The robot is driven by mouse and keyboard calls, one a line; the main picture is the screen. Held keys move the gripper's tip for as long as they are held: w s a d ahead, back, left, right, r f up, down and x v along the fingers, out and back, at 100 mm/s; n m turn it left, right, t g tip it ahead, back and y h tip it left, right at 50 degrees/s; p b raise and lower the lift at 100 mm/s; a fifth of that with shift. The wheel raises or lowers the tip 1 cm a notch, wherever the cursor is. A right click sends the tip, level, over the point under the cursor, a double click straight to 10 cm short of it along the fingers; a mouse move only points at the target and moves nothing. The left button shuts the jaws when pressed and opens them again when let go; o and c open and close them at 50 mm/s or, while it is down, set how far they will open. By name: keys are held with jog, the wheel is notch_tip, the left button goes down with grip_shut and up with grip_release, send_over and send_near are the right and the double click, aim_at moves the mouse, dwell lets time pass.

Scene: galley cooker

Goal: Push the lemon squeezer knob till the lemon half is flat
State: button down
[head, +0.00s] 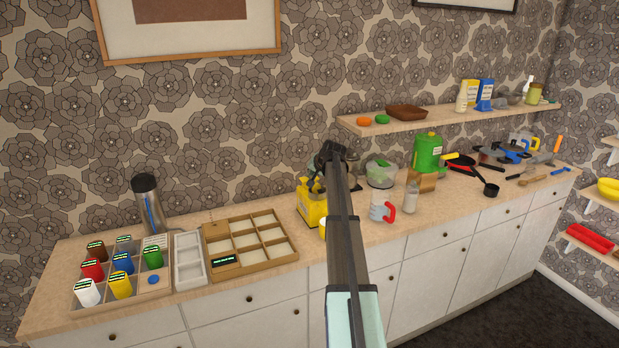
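My arm reaches from the bottom of the head view up and away over the counter. My gripper (322,160) is small and dark at its far end, and I cannot tell whether its fingers are open or shut. A yellow device (311,208) stands on the counter just below and left of the gripper in the picture, partly hidden by my arm. It may be the lemon squeezer, but its knob cannot be made out for sure. A small yellow round thing (323,229) peeks out beside my arm. I cannot make out a lemon half. I cannot tell whether the gripper touches anything.
Left on the counter (229,279) are a tray of coloured jars (121,286), a wooden divided tray (282,254) and a steel flask (147,202). Right of my arm stand a red-handled jug (377,211), a green canister (427,151) and pans. A shelf (440,118) runs above.

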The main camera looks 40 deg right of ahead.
jog(key=shift+a+f, duration=0.2)
jog(key=shift+f, duration=0.05)
jog(key=shift+w+r+p, duration=0.15)
jog(key=shift+r+p, duration=0.2)
jog(key=shift+r, duration=0.85)
jog(key=shift+d, duration=0.1)
jog(key=shift+r+p, duration=1)
jog(key=shift+r, duration=1.55)
jog(key=shift+f, duration=0.1)
